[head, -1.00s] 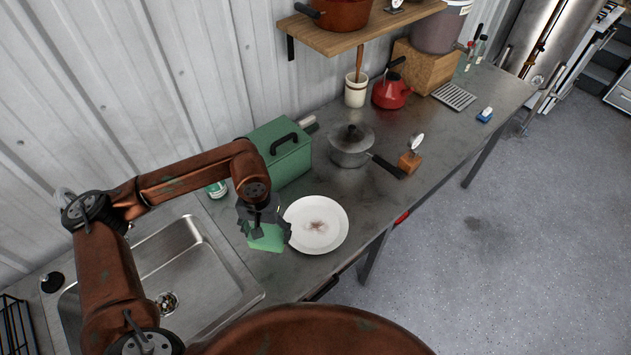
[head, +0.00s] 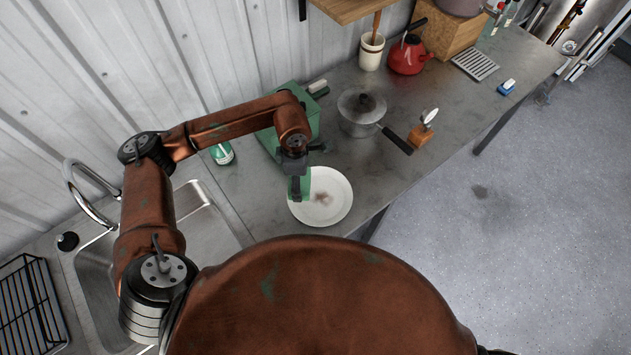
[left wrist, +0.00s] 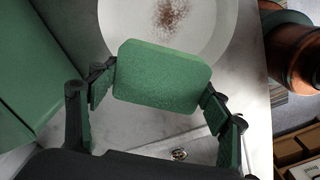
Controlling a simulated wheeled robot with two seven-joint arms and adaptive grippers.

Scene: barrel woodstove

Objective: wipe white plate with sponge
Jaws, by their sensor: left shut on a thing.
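The white plate (head: 334,208) lies on the metal counter and has a reddish-brown stain (head: 323,198) near its middle. The plate and stain also show at the top of the left wrist view (left wrist: 125,28). My left gripper (head: 297,190) is at the plate's left edge, pointing down. It is shut on the green sponge (left wrist: 160,76), which sits between both fingers and overlaps the near rim of the plate in the left wrist view. In the head view the gripper partly hides the sponge (head: 305,182). I cannot tell whether the sponge touches the plate. My right gripper is not in view.
A green toolbox (head: 305,108) stands just behind my left gripper. The sink (head: 195,235) is to the left. The counter's front edge is close to the plate.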

